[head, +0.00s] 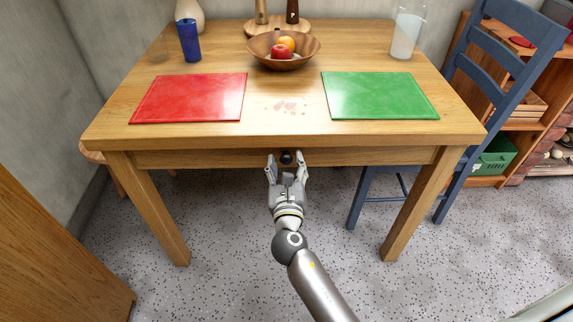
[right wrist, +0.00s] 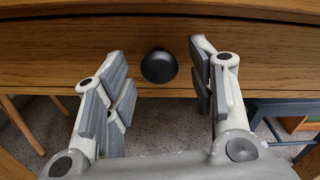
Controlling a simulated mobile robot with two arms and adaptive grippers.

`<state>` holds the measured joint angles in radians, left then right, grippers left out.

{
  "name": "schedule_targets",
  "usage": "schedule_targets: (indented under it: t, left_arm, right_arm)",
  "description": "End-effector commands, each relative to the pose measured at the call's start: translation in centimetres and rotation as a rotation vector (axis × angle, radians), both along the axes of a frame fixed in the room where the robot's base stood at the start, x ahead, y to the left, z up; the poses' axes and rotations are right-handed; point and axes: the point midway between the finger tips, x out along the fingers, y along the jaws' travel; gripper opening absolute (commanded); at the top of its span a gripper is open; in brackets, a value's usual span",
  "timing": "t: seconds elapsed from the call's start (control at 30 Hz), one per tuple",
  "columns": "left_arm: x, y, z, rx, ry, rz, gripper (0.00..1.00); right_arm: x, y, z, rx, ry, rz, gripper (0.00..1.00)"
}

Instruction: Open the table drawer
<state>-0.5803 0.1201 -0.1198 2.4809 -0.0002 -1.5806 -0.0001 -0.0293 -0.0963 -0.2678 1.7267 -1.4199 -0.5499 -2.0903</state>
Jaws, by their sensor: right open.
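The wooden table (head: 200,88) stands in front of me. Its drawer front (head: 215,158) runs under the near edge of the top and looks closed. A round dark knob (right wrist: 159,67) sits on the drawer front (right wrist: 60,55) in the right wrist view; it also shows small in the head view (head: 287,157). My right gripper (head: 286,160) is open in front of the drawer. In the right wrist view its fingers (right wrist: 160,80) are spread to either side of the knob, with visible gaps. My left gripper is not in view.
A blue chair (head: 505,75) stands at the right. The floor before the table is clear.

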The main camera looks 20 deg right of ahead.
Motion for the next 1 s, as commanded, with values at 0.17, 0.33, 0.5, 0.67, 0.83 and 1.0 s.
schedule_targets:
  t: [0.17,0.33,0.5,0.67,0.83,1.0]
  left_arm:
    - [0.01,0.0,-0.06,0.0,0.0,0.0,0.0]
    - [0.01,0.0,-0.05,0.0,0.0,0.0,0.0]
    - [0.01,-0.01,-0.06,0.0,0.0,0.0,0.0]
    - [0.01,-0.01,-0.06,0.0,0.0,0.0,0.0]
    - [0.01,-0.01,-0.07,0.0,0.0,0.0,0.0]
    - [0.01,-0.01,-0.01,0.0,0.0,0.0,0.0]
  right_arm:
    - [0.49,-0.18,0.03,0.001,0.0,-0.001,0.51]
    - [0.47,-0.17,0.03,0.001,0.0,-0.001,0.51]
    - [0.45,-0.16,0.02,0.001,0.0,-0.001,0.32]
    - [0.45,-0.16,0.02,0.001,0.0,-0.001,0.12]
    - [0.45,-0.17,0.02,0.001,0.0,-0.001,0.0]
    - [0.42,-0.16,0.03,0.001,0.0,-0.001,0.0]
